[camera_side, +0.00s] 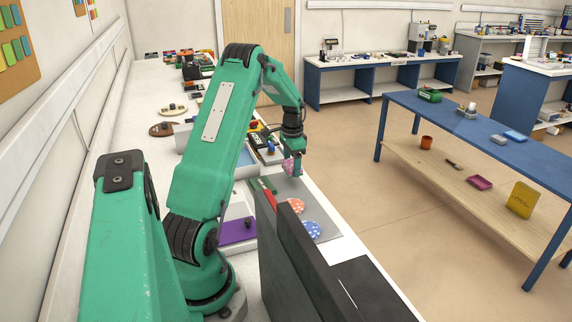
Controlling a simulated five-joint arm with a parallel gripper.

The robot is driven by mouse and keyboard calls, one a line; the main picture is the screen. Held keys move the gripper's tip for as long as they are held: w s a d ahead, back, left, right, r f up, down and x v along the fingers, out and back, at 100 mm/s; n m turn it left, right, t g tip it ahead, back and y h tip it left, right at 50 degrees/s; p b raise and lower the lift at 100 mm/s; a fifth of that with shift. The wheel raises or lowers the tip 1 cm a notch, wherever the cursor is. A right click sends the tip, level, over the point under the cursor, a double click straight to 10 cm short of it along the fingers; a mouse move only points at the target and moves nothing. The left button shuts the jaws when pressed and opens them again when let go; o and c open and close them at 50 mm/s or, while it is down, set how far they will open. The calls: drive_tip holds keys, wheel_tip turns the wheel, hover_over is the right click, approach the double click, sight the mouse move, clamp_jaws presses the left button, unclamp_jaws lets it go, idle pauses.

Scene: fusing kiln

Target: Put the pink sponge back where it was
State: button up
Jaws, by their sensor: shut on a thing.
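The pink sponge (288,167) is small in the side view and sits between the jaws of my gripper (291,170). My gripper points down and is shut on it. The sponge appears to be above the far part of a grey mat (325,218) on the white bench; I cannot tell its exact height. Part of the sponge is hidden by the jaws.
On the mat lie a spotted orange-red piece (295,206) and a spotted blue piece (312,230). A green and red item (262,186) is beside them. A purple tray (237,231) lies to the left. Dark upright panels (300,255) stand in the foreground.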

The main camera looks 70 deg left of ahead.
sight(292, 164)
drive_tip(key=shift+f, duration=1.7)
drive_tip(key=shift+f, duration=0.15)
drive_tip(key=o, duration=0.9)
wheel_tip(292, 164, up, 12)
drive_tip(key=shift+r, duration=0.2)
drive_tip(key=shift+d, duration=0.1)
